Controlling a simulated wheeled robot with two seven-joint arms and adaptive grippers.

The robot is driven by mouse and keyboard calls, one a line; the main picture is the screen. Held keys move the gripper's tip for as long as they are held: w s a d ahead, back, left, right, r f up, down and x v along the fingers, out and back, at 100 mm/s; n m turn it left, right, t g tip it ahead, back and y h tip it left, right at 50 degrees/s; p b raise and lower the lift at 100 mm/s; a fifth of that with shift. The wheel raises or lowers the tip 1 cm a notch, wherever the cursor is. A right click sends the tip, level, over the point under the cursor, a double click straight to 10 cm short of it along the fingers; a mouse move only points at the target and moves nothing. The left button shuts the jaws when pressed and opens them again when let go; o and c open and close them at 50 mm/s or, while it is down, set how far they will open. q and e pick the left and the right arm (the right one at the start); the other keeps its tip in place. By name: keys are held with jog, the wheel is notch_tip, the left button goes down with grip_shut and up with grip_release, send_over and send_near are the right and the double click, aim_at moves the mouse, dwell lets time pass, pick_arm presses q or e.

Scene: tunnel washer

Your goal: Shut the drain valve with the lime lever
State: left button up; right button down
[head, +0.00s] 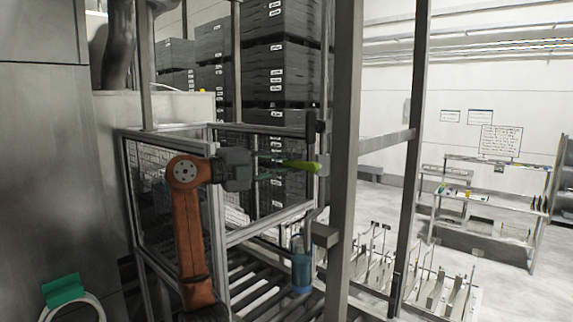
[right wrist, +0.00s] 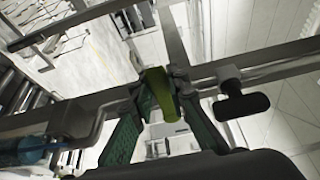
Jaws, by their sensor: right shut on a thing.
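The lime lever (head: 300,165) sticks out level beside the metal frame, in the middle of the head view. My right gripper (head: 278,172), on the orange arm, reaches it from the left and is shut on it. In the right wrist view the lever (right wrist: 160,92) lies between the two green fingers (right wrist: 155,122). The fingers hide part of the lever. The valve body behind it is not clear to see. My left gripper is not in view.
A thick grey post (head: 344,150) stands just right of the lever. A railed frame (head: 262,232) and roller conveyor (head: 262,292) lie around and below my right arm. A blue cylinder (head: 301,270) hangs below the lever. Dark crates (head: 280,60) are stacked behind.

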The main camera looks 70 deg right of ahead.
jog(key=c, duration=1.8)
grip_release()
jog(key=shift+c, duration=0.2)
jog(key=shift+w, duration=0.1)
jog(key=shift+w+a, duration=0.3)
jog(key=v, duration=1.1)
jog(key=shift+r, duration=0.1)
